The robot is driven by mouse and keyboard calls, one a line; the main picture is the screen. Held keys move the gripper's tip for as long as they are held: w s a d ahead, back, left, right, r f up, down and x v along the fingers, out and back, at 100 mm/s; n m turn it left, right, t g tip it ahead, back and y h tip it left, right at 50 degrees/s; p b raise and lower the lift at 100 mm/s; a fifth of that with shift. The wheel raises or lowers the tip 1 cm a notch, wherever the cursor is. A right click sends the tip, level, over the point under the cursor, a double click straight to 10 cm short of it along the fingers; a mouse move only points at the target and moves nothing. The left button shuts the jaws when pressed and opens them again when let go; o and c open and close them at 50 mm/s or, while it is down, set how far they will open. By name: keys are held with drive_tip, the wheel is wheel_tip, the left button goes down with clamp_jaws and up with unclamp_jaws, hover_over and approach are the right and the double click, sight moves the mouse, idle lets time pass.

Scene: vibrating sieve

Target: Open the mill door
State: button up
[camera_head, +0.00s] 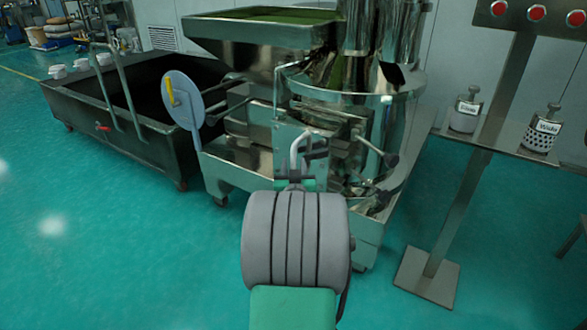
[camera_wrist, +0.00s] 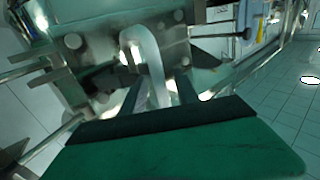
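The mill is a shiny steel machine (camera_head: 330,95) in the middle of the head view. A pale curved handle (camera_head: 294,148) stands out from its front; it also shows in the wrist view (camera_wrist: 146,52). My gripper (camera_head: 303,168) is right at this handle, mostly hidden by my own arm in the head view. In the wrist view the lower end of the handle lies between my two dark fingers (camera_wrist: 160,95). I cannot tell whether they press on it. The edges of the door are not clear. A round grey disc (camera_head: 186,92) with a yellow grip stands at the machine's left.
A dark open trough (camera_head: 150,140) on wheels is at the left. At the right is a steel stand (camera_head: 484,140) with red buttons, beside labelled weights (camera_head: 465,112) on a shelf. The green floor (camera_head: 130,260) in front is clear.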

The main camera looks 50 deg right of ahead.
drive_tip(key=shift+c, duration=0.4)
clamp_jaws()
idle(0.9)
